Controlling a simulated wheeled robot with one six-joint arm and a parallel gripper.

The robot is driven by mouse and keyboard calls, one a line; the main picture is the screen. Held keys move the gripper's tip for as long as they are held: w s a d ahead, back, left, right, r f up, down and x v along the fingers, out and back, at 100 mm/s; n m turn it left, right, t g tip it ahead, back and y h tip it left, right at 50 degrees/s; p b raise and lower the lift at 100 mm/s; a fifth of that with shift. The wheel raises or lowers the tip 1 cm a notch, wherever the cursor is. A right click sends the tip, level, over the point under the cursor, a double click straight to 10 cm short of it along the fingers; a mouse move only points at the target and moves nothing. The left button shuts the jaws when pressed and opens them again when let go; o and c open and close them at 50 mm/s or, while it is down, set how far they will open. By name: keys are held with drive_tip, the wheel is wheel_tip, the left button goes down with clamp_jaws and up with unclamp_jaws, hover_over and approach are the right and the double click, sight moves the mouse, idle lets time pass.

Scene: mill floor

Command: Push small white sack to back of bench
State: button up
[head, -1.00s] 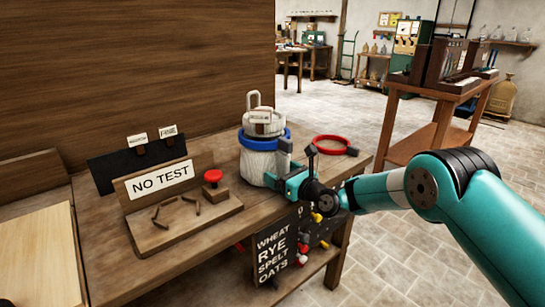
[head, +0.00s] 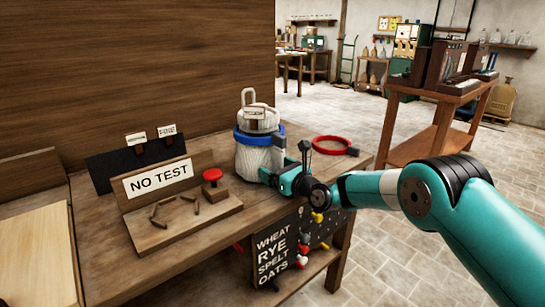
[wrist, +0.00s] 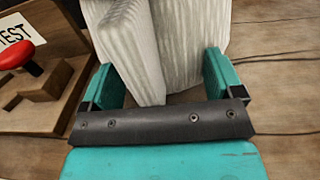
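A small white striped sack (head: 256,158) with a blue band around its upper part stands upright near the back edge of the bench (head: 205,232). It also shows in the wrist view (wrist: 182,45), close in front of my gripper. My gripper (head: 273,164) is low over the bench, at the sack's front right side. In the wrist view the two teal fingers (wrist: 163,78) are wide apart, with the lower part of the sack between or just ahead of them. I cannot tell exactly where they touch it.
A red ring (head: 333,143) lies right of the sack. A wooden stand with a "NO TEST" sign (head: 158,180) and a red button (head: 212,175) is to the left. A dark wooden wall (head: 130,70) rises behind the bench. A grain-name board (head: 277,250) hangs at the front.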

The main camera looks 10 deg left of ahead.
drive_tip(key=shift+b+x, duration=1.65)
drive_tip(key=shift+a, duration=0.1)
